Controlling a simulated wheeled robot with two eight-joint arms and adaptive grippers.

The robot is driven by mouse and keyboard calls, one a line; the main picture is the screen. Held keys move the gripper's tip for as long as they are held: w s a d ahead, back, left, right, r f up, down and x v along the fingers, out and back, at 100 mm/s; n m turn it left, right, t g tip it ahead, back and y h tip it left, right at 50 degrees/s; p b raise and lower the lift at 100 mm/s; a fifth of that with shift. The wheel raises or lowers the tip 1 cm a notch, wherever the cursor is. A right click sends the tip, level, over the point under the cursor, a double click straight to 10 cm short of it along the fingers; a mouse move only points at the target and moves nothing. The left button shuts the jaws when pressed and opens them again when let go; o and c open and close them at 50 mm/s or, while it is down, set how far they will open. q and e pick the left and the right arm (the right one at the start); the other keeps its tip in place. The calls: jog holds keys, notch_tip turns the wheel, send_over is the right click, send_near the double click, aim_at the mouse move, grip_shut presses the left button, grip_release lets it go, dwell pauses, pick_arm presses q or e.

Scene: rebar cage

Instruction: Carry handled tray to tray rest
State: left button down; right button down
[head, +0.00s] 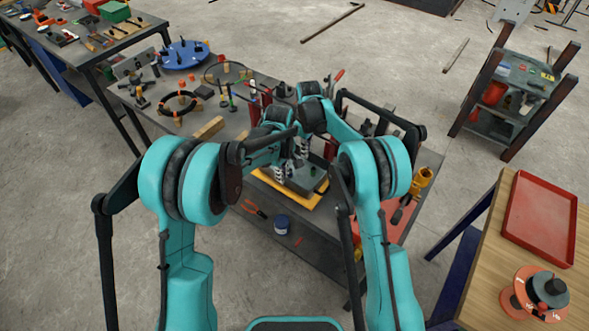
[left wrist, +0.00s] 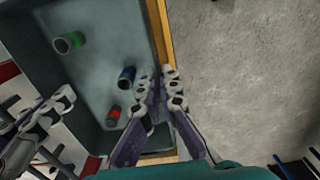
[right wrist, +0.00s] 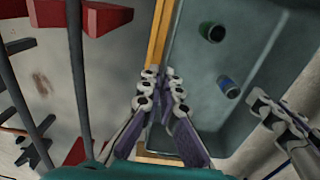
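The handled tray (head: 308,178) is a grey, walled tray over a yellow-edged piece (head: 285,191) on the dark workbench. My left gripper (head: 283,172) is at its near left side and my right gripper (head: 304,148) at its far side. In the left wrist view the tray (left wrist: 95,80) holds a green, a blue and a red cylinder; the left fingers (left wrist: 158,78) are close together across its edge. In the right wrist view the right fingers (right wrist: 160,78) are likewise close about the tray's edge (right wrist: 164,30). The handles are hidden by the fingers. I cannot tell which piece is the tray rest.
A wooden table (head: 484,262) with a red tray (head: 541,218) stands at right. A dark shelf (head: 512,88) stands behind it.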

pick_arm(q)
jog(key=shift+r, duration=0.1)
pick_arm(e)
jog(key=shift+r, duration=0.1)
